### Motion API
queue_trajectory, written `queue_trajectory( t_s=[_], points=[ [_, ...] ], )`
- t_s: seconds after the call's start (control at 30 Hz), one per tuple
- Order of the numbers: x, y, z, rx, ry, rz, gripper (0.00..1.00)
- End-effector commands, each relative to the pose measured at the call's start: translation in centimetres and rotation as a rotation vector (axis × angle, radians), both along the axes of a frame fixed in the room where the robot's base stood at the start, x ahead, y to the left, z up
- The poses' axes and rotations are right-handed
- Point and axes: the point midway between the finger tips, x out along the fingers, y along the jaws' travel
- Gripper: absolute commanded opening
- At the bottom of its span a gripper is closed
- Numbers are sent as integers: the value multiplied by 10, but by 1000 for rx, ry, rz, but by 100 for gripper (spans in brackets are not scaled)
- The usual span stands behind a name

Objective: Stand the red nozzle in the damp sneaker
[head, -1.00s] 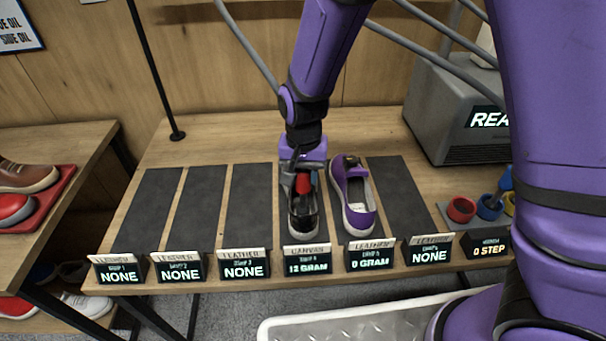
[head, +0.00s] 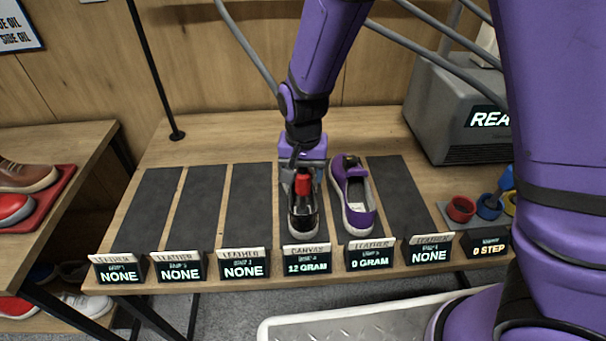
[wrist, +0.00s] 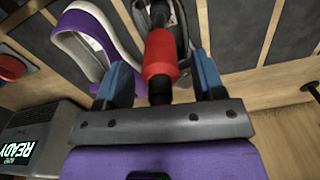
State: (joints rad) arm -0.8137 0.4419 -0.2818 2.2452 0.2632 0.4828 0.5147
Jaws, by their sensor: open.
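The red nozzle (head: 303,183) stands in the opening of the black sneaker (head: 302,222), whose sign reads CANVAS, 12 GRAM. In the wrist view the red nozzle (wrist: 160,55) shows between my fingers, with the sneaker (wrist: 178,22) beyond it. My gripper (head: 303,168) is open around the nozzle's near end; in the wrist view my blue fingers (wrist: 160,80) stand apart on both sides, with gaps to the nozzle. The nozzle's lower end is hidden inside the sneaker.
A purple sneaker (head: 357,205) stands on the strip just right, close to my gripper; its sign reads 0 GRAM. Dark empty strips (head: 195,210) lie to the left. Red and blue ring holders (head: 461,209) and a grey machine (head: 450,110) are at right.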

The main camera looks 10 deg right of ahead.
Motion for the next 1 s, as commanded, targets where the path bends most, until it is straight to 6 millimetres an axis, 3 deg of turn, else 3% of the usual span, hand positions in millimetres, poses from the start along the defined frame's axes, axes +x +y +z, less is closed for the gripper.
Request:
queue_trajectory(
  t_s=[0.5,0.7,1.0],
  points=[
    [0,0,93,2,-4,1,63],
    [0,0,109,1,-1,0,63],
    [0,-4,115,6,-3,1,63]
  ],
)
